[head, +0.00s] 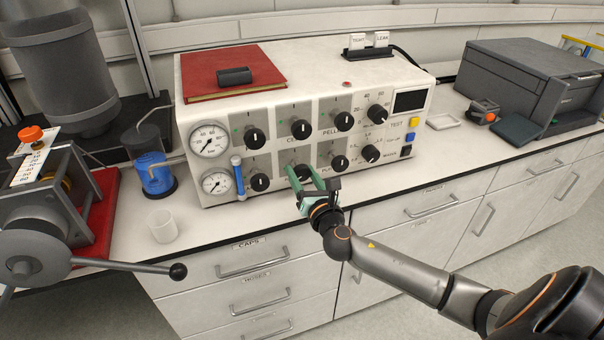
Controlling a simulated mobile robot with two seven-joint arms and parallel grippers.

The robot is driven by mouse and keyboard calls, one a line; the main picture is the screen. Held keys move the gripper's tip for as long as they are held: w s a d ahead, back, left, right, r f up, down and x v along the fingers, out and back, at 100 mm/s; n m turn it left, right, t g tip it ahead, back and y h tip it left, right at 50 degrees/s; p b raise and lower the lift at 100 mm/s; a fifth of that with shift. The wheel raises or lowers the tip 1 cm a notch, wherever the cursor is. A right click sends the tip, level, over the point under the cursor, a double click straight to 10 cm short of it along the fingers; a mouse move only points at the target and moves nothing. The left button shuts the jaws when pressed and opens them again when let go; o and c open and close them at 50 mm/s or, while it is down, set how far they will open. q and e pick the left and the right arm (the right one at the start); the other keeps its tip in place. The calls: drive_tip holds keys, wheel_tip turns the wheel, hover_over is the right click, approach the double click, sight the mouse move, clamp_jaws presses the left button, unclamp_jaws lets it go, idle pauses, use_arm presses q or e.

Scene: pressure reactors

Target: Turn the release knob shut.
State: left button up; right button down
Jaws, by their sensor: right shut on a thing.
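A white control box (305,113) stands on the counter with rows of black knobs on its front. My right gripper (303,177) reaches in from the lower right, its green fingers on either side of a black knob (300,171) in the lower row. It is shut on this knob, which is partly hidden by the fingers. The knob's label and pointer cannot be made out, so I cannot tell by reading that it is the release knob. Other lower-row knobs sit to its left (260,183) and right (339,163). My left gripper is not in view.
Two gauges (210,139) and a blue-capped tube (238,177) are at the box's left end. A red book (222,66) lies on top. A beaker of blue liquid (157,177) and a white cup (162,226) stand left. A lever handle (120,266) juts out at lower left.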

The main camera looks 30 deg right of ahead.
drive_tip(key=m+b, duration=0.1)
drive_tip(key=m, duration=1.1)
drive_tip(key=shift+m, duration=0.4)
drive_tip(key=m, duration=0.5)
drive_tip(key=shift+r, duration=0.1)
drive_tip(key=m+p, duration=0.1)
drive_tip(key=m, duration=0.5)
drive_tip(key=shift+p, duration=0.35)
drive_tip(key=shift+c, duration=1.3)
unclamp_jaws()
